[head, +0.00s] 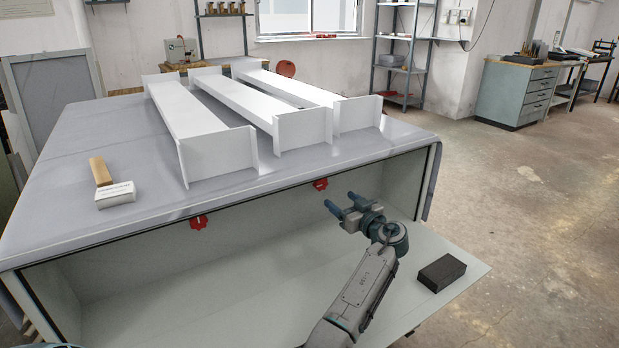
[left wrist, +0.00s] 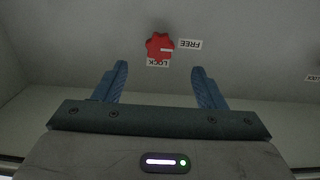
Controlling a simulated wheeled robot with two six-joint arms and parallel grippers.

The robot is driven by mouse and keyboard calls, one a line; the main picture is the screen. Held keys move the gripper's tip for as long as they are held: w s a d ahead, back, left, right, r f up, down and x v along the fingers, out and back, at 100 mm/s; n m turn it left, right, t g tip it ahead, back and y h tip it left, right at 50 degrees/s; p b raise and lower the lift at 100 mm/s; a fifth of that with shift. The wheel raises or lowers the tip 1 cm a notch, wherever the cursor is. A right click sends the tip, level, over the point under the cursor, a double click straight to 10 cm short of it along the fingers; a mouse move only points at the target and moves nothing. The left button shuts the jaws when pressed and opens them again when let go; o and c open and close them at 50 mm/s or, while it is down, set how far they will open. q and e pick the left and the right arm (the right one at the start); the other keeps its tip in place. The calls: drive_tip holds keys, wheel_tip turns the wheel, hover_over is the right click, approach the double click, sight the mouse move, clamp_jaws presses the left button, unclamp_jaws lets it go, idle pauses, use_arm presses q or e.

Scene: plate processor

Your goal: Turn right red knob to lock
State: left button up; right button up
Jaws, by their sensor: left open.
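The right red knob (head: 320,184) is under the front edge of the grey tabletop, toward the right. In the left wrist view the red knob (left wrist: 160,46) sits ahead of the gap between my fingers. Its pale mark points right, to the upside-down FREE label (left wrist: 189,44); the LOCK label (left wrist: 158,63) is just below it. My left gripper (head: 343,204) is open and empty, a little below and to the right of the knob in the head view, its blue fingers apart from it. My right gripper is not in view.
Another red knob (head: 198,222) is farther left under the same edge. White beams (head: 215,153) and a wooden-handled mallet (head: 115,194) lie on the tabletop (head: 75,150). A black block (head: 441,272) lies on the lower shelf (head: 210,300). The floor at right is clear.

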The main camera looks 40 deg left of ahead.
sight(322, 185)
use_arm(q)
drive_tip(key=x, duration=1)
drive_tip(key=shift+a+r, duration=0.1)
drive_tip(key=shift+r, duration=0.1)
drive_tip(key=shift+x, duration=0.75)
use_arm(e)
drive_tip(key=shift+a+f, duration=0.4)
